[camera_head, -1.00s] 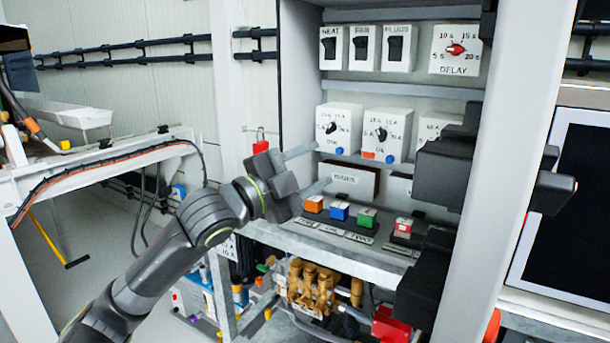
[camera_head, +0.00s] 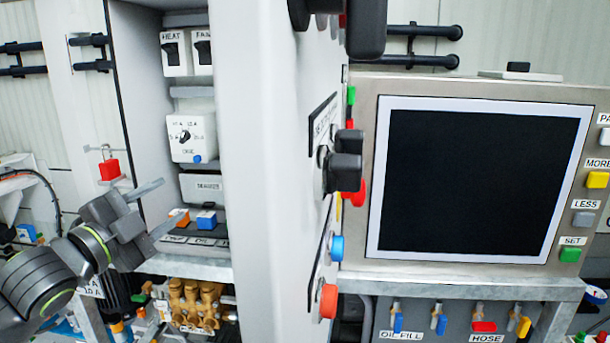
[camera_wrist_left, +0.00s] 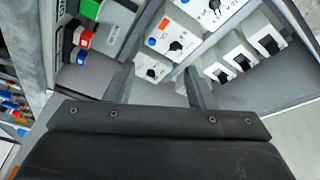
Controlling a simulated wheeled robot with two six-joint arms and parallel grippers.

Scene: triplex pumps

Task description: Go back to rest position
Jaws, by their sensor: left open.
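My left gripper (camera_head: 158,209) is at the lower left of the head view, in front of the open cabinet (camera_head: 145,80). Its two fingers are spread apart with nothing between them. In the left wrist view the fingers (camera_wrist_left: 157,85) are also apart and empty, pointing towards the white dial boxes (camera_wrist_left: 183,35). The orange button (camera_head: 180,218) and blue button (camera_head: 206,219) on the cabinet shelf lie just beyond the lower finger. My right gripper does not show in the head view.
A white cabinet post (camera_head: 260,160) with knobs and a blue and a red button stands in the middle. A large dark screen (camera_head: 475,180) is at right. Brass pump parts (camera_head: 195,303) sit below the shelf. A red padlock (camera_head: 109,169) hangs at left.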

